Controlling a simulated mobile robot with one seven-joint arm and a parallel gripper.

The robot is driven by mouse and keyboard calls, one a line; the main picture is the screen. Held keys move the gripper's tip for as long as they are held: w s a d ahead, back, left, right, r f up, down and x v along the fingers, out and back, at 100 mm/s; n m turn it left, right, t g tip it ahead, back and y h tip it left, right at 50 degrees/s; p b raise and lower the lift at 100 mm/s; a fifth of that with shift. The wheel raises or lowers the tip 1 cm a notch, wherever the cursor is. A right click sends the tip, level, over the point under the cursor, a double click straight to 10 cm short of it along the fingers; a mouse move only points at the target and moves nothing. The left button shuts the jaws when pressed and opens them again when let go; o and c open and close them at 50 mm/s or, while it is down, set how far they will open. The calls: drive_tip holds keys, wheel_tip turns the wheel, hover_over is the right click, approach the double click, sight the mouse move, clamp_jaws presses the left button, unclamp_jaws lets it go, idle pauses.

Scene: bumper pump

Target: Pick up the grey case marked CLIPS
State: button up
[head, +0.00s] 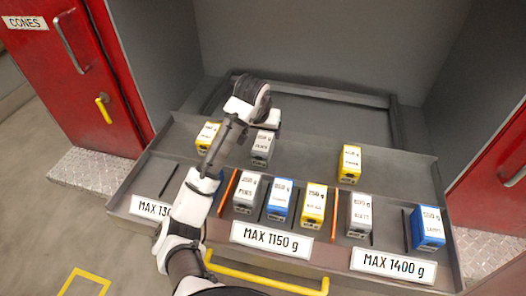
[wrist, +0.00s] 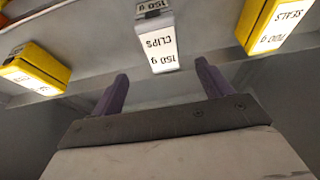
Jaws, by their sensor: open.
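The grey case marked CLIPS (wrist: 156,42) shows in the wrist view at top centre, with its white label upside down and reading 150 g. In the head view a grey case (head: 262,147) in the back row, just below my gripper, appears to be the same one; its small label is hard to read there. My gripper (wrist: 163,82) is open, its two purple fingers apart with nothing between them. The case lies ahead of the gap between the fingertips, apart from them. In the head view my gripper (head: 268,118) is partly hidden by my own arm.
A yellow SEALS case (wrist: 270,25) and another yellow case (wrist: 35,75) flank it in the wrist view. In the head view a front row includes a grey case (head: 247,194), a blue case (head: 279,199) and a yellow case (head: 313,205). A yellow rail (head: 265,283) runs along the tray's front.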

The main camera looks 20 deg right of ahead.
sight(263, 142)
drive_tip(key=b+x, duration=0.4)
drive_tip(key=x, duration=0.2)
drive_tip(key=shift+w+f, duration=0.1)
drive_tip(key=shift+f, duration=0.2)
drive_tip(key=b+x, duration=0.4)
drive_tip(key=shift+a+f+b, duration=0.2)
drive_tip(key=shift+f+b, duration=0.15)
drive_tip(key=shift+b, duration=0.05)
drive_tip(key=shift+w+d+f, duration=0.15)
drive_tip(key=shift+f, duration=0.05)
drive_tip(key=shift+f, duration=0.25)
drive_tip(key=shift+c, duration=0.2)
drive_tip(key=c, duration=1)
drive_tip(key=shift+c, duration=0.4)
drive_tip(key=shift+r, duration=0.15)
